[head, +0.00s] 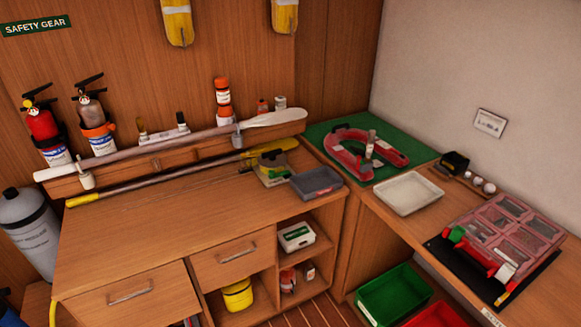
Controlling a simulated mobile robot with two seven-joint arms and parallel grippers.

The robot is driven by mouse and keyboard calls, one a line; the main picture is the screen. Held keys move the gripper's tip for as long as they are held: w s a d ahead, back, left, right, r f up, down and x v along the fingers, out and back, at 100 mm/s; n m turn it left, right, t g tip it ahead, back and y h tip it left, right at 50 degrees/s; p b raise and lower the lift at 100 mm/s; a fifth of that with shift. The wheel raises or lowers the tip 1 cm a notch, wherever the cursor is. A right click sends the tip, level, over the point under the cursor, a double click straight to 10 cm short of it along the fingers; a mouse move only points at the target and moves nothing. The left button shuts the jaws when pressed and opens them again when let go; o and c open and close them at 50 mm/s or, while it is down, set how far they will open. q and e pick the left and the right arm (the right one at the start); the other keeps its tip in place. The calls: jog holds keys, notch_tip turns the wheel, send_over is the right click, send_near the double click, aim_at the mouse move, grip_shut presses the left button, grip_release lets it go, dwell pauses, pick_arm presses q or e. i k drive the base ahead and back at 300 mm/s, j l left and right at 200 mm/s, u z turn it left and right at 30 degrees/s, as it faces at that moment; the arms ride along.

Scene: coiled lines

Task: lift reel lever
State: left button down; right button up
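No thing in the head view is clear enough for me to name as the reel, and no lever can be made out. A small dark device (455,162) with a yellowish part sits at the back of the right counter, by the wall. A yellow-and-grey item (272,169) lies on the left bench beside a dark grey tray (317,183). Either could be a reel, but both are too small to tell. Neither of my grippers is in view.
A white tray (409,194), a red U-shaped item (352,152) on a green mat (322,131), and a pink divided case (512,236) occupy the right counter. A paddle (275,118) and long pole (130,188) lie along the bench's back. The bench front (150,233) is clear.

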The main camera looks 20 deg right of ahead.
aim_at(271, 172)
jog(key=i+z, duration=0.4)
jog(key=i, duration=0.15)
jog(key=i+z, duration=0.4)
jog(key=i, duration=0.65)
jog(key=j, duration=0.05)
